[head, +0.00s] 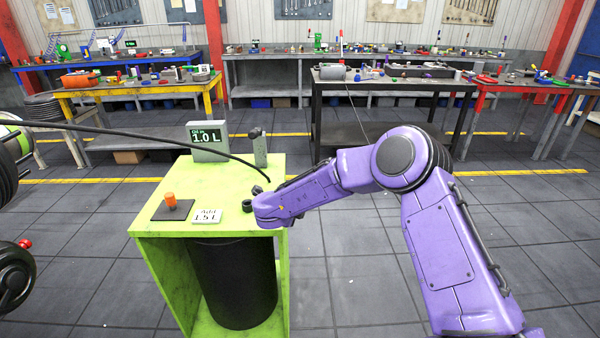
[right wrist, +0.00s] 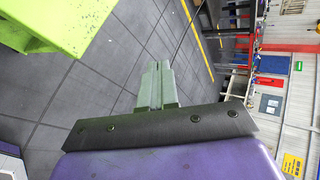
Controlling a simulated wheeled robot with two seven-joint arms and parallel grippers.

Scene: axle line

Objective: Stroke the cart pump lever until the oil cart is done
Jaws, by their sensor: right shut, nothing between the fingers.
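The lime-green oil cart (head: 155,262) stands at centre left, with a black drum (head: 232,283) inside. A grey display (head: 208,139) on its top reads "1.0 L"; a white card (head: 207,217) reads "Add 1.5 L". A grey upright (head: 260,152) with a dark head stands at the back right of the top; I cannot tell which part is the lever. My right arm reaches over the cart's right edge, hiding part of the top. In the right wrist view my right gripper (right wrist: 157,72) is shut and empty, apart from the green cart (right wrist: 62,22). My left gripper is not in view.
An orange knob (head: 170,201) stands on a dark pad (head: 172,210) on the cart. A black hose (head: 140,134) crosses from the left to the cart top. Black wheels fill the left edge.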

